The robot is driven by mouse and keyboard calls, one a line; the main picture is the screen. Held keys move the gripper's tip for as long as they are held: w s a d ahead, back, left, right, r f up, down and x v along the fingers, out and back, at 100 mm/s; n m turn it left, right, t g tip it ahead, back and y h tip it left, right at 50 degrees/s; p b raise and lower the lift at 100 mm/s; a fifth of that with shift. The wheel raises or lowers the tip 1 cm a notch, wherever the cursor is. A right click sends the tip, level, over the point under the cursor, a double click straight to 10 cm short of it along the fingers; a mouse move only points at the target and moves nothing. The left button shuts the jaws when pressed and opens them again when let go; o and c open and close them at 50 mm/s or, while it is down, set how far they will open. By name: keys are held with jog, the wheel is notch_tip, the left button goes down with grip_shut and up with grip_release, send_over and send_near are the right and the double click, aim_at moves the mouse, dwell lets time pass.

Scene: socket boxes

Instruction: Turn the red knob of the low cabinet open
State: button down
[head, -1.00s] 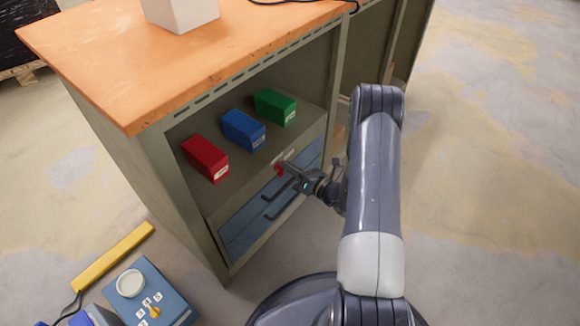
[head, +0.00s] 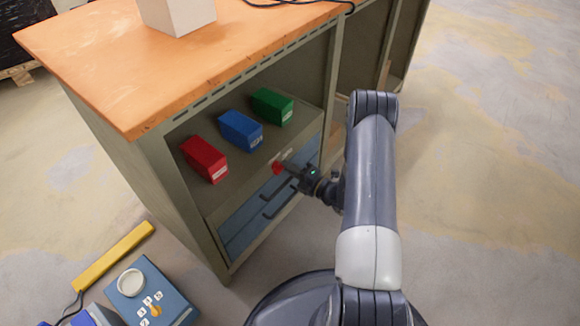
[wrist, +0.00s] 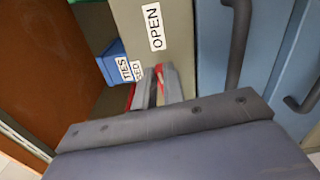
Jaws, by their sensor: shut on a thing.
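The red knob (head: 277,168) sits on the panel of the low cabinet (head: 205,217), above the blue drawers and below the shelf. My gripper (head: 285,168) reaches in from the right and is shut on the knob. In the wrist view, the fingers (wrist: 156,92) are close together with red edges of the knob (wrist: 161,80) showing between and beside them. A white label reading "OPEN" (wrist: 154,27) is on the panel. A second label, ending in "SED" (wrist: 138,72), is partly hidden by the fingers. The knob's exact angle is hard to tell.
Red (head: 205,159), blue (head: 241,130) and green (head: 272,106) boxes stand on the shelf above. Blue drawers (head: 245,225) with dark handles lie below. A blue control box (head: 165,290) and a yellow bar (head: 112,254) are on the floor at left. Floor at right is clear.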

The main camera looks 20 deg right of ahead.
jog(key=shift+f+m, duration=0.15)
jog(key=shift+m, duration=0.45)
jog(key=c, duration=1.5)
grip_release()
jog(key=p+v, duration=0.2)
jog(key=v, duration=0.9)
jog(key=shift+w+a, duration=0.1)
jog(key=b+x, duration=0.2)
jog(key=x, duration=0.8)
jog(key=shift+w+a, duration=0.2)
jog(key=shift+w, duration=0.15)
